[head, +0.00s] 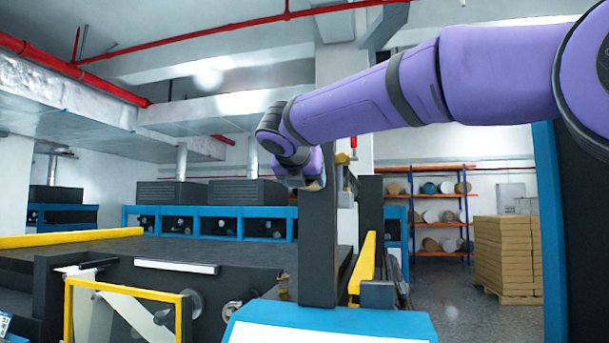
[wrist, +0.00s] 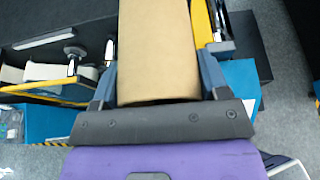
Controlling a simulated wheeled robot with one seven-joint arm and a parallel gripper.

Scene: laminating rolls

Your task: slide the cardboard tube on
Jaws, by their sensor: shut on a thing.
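The cardboard tube (wrist: 158,50) is plain brown and fills the upper middle of the wrist view. My gripper (wrist: 158,72) is shut on it, with one dark blue finger on each side. The tube's far end is cut off by the top of the frame. In the head view my wrist hangs beside a dark upright post, and the fingers and most of the tube cannot be made out. In the wrist view, metal shaft ends (wrist: 74,53) show left of the tube, apart from it. I cannot tell which shaft takes the tube.
White rolls (wrist: 46,71) lie left of the tube in the wrist view. A yellow guard frame (head: 125,291) stands at the machine's front. A yellow bar (head: 364,268) is right of the post. Stacked cartons (head: 506,257) and an orange shelf (head: 437,168) stand behind open floor.

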